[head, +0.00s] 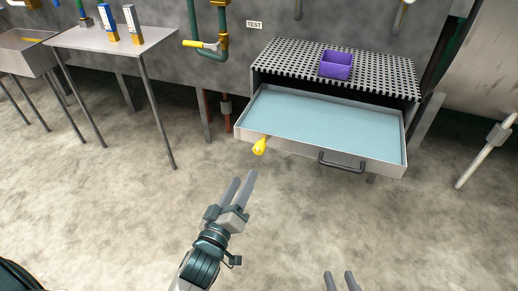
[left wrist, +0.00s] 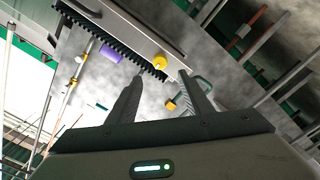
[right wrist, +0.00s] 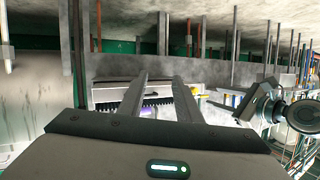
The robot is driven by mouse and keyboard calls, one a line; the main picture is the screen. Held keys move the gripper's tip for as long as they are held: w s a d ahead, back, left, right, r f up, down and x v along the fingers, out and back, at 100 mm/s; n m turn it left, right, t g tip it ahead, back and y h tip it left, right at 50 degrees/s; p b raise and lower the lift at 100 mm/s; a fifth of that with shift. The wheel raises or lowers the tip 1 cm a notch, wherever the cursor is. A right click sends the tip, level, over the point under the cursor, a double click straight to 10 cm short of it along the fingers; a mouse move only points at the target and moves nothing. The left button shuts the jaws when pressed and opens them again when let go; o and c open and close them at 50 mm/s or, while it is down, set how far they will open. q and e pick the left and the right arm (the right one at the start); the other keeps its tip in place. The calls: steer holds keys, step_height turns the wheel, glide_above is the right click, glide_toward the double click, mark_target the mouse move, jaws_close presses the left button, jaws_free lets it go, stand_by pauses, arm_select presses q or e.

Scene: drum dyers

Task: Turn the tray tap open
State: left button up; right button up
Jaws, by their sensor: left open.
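The yellow tray tap (head: 260,146) sticks out of the front wall of a wide pulled-out tray (head: 290,147), near its left corner. The tray holds pale blue liquid. In the left wrist view the yellow tap (left wrist: 160,62) shows just beyond the fingertips, near the gap between them. My left gripper (head: 244,175) is open and empty, below and a little left of the tap, apart from it. My right gripper (head: 339,274) is open and empty at the bottom edge of the head view, well below the tray.
A dark handle (head: 341,162) sits on the tray front, right of the tap. Above the tray is a perforated shelf (head: 290,62) with a purple box (head: 336,64). A grey table (head: 75,38) stands left. Another yellow-handled tap (head: 197,44) is on a green pipe. The floor in front is clear.

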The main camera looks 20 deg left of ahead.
mark_target(257, 152)
arm_select(q)
steer(key=w, duration=0.6)
steer(key=w+b, duration=0.1)
steer(key=w, duration=0.5)
steer(key=shift+w+d+f, duration=0.1)
steer(key=shift+w+d, duration=0.1)
steer(key=shift+w, duration=0.8)
arm_select(e)
steer(key=shift+w+a+r+t+y, duration=0.1)
steer(key=shift+a+r+t+y, duration=0.1)
steer(key=shift+r+t, duration=0.4)
steer(key=shift+w+a+r+t+y, duration=0.15)
steer(key=shift+r+t, duration=0.1)
steer(key=shift+r, duration=0.6)
steer(key=shift+w+a+r+t+y, duration=0.1)
steer(key=shift+a+r+t, duration=0.1)
steer(key=shift+r+t, duration=0.4)
steer(key=shift+r, duration=0.1)
arm_select(q)
steer(key=c, duration=1.1)
